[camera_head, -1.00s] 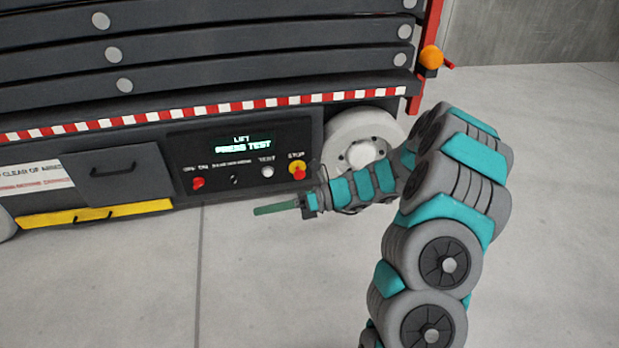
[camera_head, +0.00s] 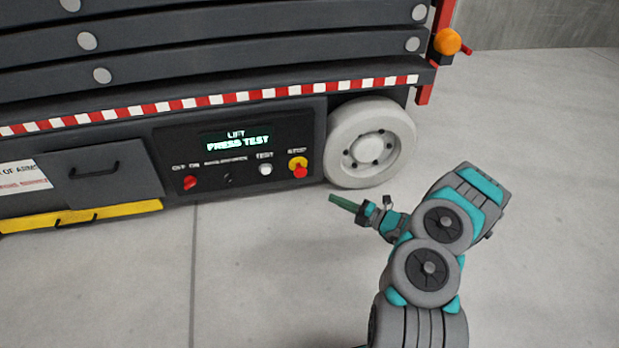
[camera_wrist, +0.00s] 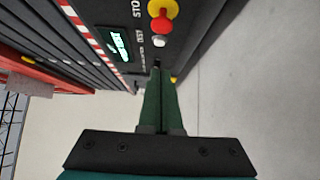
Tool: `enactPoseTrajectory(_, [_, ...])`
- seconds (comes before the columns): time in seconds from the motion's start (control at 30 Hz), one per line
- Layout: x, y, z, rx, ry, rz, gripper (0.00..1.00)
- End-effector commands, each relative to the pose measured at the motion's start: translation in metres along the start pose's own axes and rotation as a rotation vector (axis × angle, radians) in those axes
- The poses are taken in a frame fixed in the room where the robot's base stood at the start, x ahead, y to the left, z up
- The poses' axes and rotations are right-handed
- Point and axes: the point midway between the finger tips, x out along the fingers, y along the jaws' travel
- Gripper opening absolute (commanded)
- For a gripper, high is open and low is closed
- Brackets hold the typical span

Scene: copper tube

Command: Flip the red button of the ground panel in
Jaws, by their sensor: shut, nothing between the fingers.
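The ground panel (camera_head: 215,170) is a black plate on the side of the lift, with a green display reading "LIFT PRESS TEST". A red switch (camera_head: 191,183) sits at its left under the OFF/ON label. A red stop button on a yellow collar (camera_head: 299,168) sits at its right; it also shows in the wrist view (camera_wrist: 161,25). A white test button (camera_head: 265,169) lies between them and shows in the wrist view (camera_wrist: 159,42). My gripper (camera_head: 333,197) is shut and empty, below and right of the panel, apart from it. Its green fingers (camera_wrist: 158,75) point toward the panel in the wrist view.
A white wheel (camera_head: 345,155) stands right of the panel. An orange lamp (camera_head: 447,41) is above right. A yellow tray (camera_head: 85,215) and a grey door with a handle (camera_head: 135,180) are at left. The concrete floor in front is clear.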

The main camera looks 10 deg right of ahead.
Motion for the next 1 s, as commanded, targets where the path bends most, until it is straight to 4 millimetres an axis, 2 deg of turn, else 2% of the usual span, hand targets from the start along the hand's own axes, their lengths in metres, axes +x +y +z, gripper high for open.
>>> enactPoseTrajectory(0.33, [-0.001, -0.001, 0.001, 0.006, -0.004, 0.0, 0.0])
enactPoseTrajectory(0.47, [0.004, -0.002, 0.0, 0.005, -0.001, 0.0, 0.0])
enactPoseTrajectory(0.67, [0.033, -0.003, -0.001, 0.004, 0.003, -0.001, 0.0])
enactPoseTrajectory(1.0, [0.099, -0.003, -0.001, 0.004, 0.002, -0.001, 0.0])
